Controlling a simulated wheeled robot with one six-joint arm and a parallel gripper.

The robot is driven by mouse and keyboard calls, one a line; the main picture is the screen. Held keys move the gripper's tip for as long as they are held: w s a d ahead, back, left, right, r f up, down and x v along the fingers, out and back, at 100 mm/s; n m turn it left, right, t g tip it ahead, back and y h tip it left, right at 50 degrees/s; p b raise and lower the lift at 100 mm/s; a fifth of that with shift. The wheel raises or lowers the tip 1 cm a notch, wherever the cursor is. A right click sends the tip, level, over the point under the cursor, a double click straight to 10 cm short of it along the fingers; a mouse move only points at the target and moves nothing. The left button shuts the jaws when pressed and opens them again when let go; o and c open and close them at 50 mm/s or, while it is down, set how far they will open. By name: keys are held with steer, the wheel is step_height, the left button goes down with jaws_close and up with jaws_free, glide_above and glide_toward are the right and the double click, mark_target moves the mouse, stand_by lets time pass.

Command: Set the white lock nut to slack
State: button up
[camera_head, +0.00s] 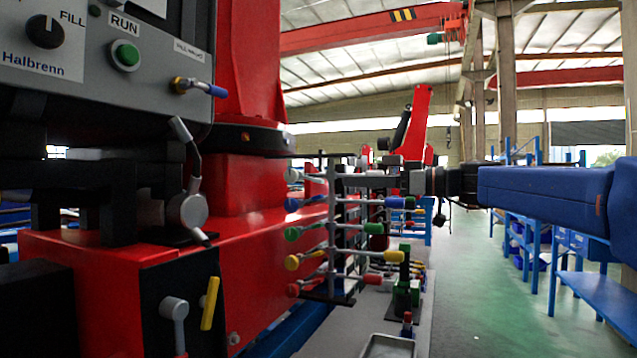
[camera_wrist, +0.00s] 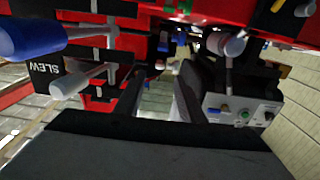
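I cannot tell for sure which part is the white lock nut. A whitish round knob with a lever (camera_head: 187,210) sits on the red stand below the control panel; it also shows in the wrist view (camera_wrist: 232,44). A second whitish knob on a stem (camera_head: 174,308) is on the black plate lower left, beside a yellow bar (camera_head: 210,303). My gripper (camera_head: 345,172) is to the right of both, by the rack of coloured handles. In the wrist view its dark fingers (camera_wrist: 160,92) stand apart with nothing seen between them.
A rack of coloured handles (camera_head: 332,240) stands close by my gripper. The wrist view shows a blue handle (camera_wrist: 30,38) and a white handle (camera_wrist: 80,82) near a SLEW label. The control panel (camera_head: 110,65) overhangs at left. Green floor (camera_head: 480,290) is open at right.

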mark_target(323, 182)
steer(key=x, duration=1)
steer(key=shift+w+a, duration=0.15)
steer(key=shift+a, duration=0.15)
steer(key=shift+f, duration=0.1)
jaws_close()
